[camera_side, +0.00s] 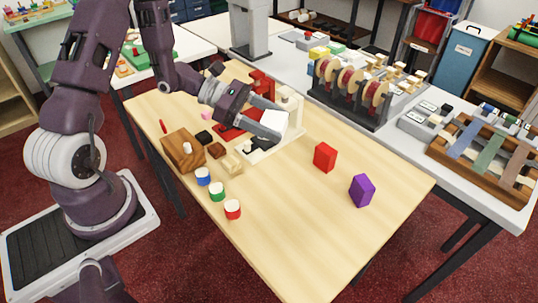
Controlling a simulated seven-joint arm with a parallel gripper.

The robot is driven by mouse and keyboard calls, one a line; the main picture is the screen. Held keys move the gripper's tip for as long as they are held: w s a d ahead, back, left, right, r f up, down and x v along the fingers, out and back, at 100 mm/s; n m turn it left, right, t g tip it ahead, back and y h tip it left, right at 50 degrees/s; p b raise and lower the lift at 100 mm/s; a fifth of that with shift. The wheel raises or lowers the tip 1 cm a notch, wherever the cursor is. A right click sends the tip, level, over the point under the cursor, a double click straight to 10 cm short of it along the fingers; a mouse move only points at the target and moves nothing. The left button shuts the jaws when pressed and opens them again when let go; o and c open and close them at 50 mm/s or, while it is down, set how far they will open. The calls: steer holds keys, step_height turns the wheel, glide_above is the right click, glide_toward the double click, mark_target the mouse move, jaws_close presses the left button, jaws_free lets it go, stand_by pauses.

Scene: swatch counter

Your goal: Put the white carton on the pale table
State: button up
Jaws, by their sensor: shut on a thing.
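The white carton (274,122) is between the fingers of my gripper (268,120), which is shut on it. It is tilted and held in front of a cream machine (290,104). I cannot tell whether the carton touches the machine's base. The pale table (300,215) is light wood and lies under and around all this. My gripper's fingers cover part of the carton.
A red carton (325,157) and a purple carton (362,190) stand to the right. Blue, green and red-banded pots (217,190) and a wooden block (182,150) stand at left. A red machine (261,84) is behind. The table's front middle is clear.

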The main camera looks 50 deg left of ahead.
mark_target(265, 113)
steer(key=a, duration=0.2)
steer(key=a+r, duration=0.1)
steer(key=shift+n+t+y, duration=0.3)
steer(key=shift+n, duration=0.1)
steer(key=s+d+f+m+g+h, duration=0.1)
steer(key=s+d+f+m+g, duration=0.1)
steer(key=d, duration=0.6)
steer(key=s+d+f+m+g+h, duration=0.1)
steer(key=s+d+f+m+g, duration=0.1)
steer(key=d, duration=0.6)
steer(key=s+d+f+m+g, duration=0.2)
steer(key=s+d+f+g, duration=0.1)
steer(key=d, duration=0.5)
steer(key=s+f, duration=0.1)
steer(key=s, duration=0.1)
steer(key=shift+s+d+f+m+h, duration=0.3)
steer(key=shift+s+d+f+h, duration=0.05)
steer(key=shift+d+h, duration=0.05)
step_height(265, 113, down, 10)
steer(key=shift+r, duration=0.2)
